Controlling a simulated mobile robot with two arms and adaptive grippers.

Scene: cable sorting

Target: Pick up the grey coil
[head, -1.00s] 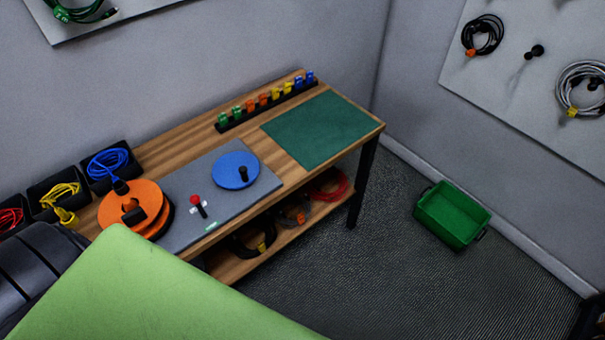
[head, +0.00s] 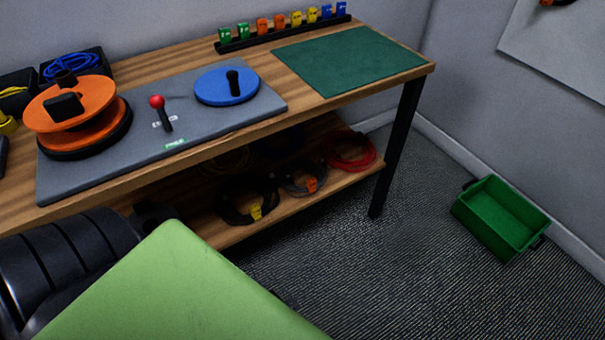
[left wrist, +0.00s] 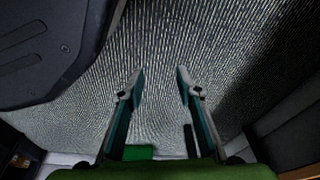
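The grey coil (head: 296,190) lies on the lower shelf of the workbench, with an orange tag on it. It sits between a black coil with a yellow tag (head: 256,212) and a red coil (head: 369,158). In the left wrist view my left gripper (left wrist: 158,84) is open and empty, its two fingers apart over the dark ribbed floor. The grey coil does not show in that view. My left gripper's fingers do not show in the head view. My right gripper is in neither view.
The wooden tabletop edge (head: 330,103) overhangs the lower shelf (head: 232,232). A dark table leg (head: 396,150) stands right of the coils. A green bin (head: 485,225) is on the floor at the right. The floor between leg and bin is clear.

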